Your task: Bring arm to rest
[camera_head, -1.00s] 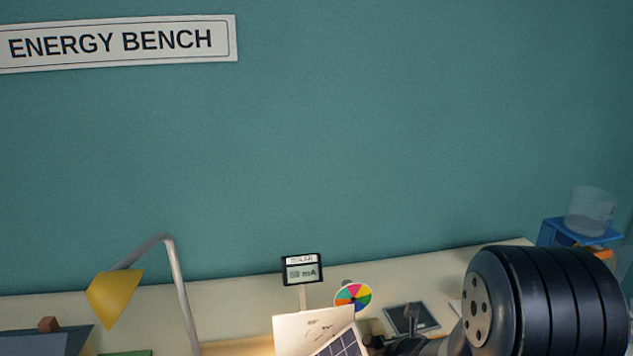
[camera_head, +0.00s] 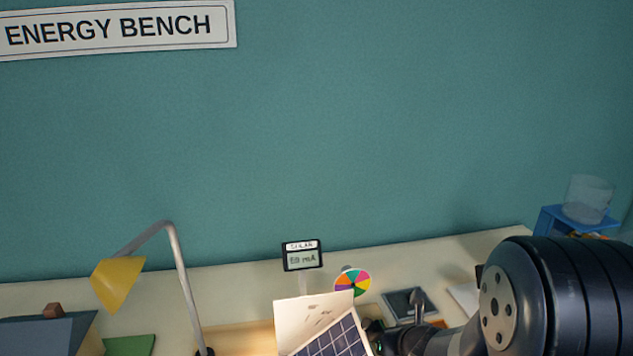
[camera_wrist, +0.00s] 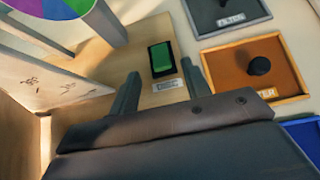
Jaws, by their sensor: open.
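My gripper (camera_wrist: 160,85) is open and empty in the wrist view, its two fingers apart above the bench. A green rocker switch (camera_wrist: 162,59) in a black housing lies beyond and between the fingertips, on a wooden base. I cannot tell whether either finger touches anything. In the head view my arm comes in from the lower right, and its end sits beside the solar panel (camera_head: 333,337); the fingers are not clear there.
A white board (camera_head: 302,311), a SOLAR meter (camera_head: 302,255) and a colour wheel (camera_head: 353,283) stand close to my arm's end. A yellow lamp (camera_head: 118,284) stands left. Grey (camera_wrist: 229,15) and orange (camera_wrist: 256,67) trays lie right in the wrist view.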

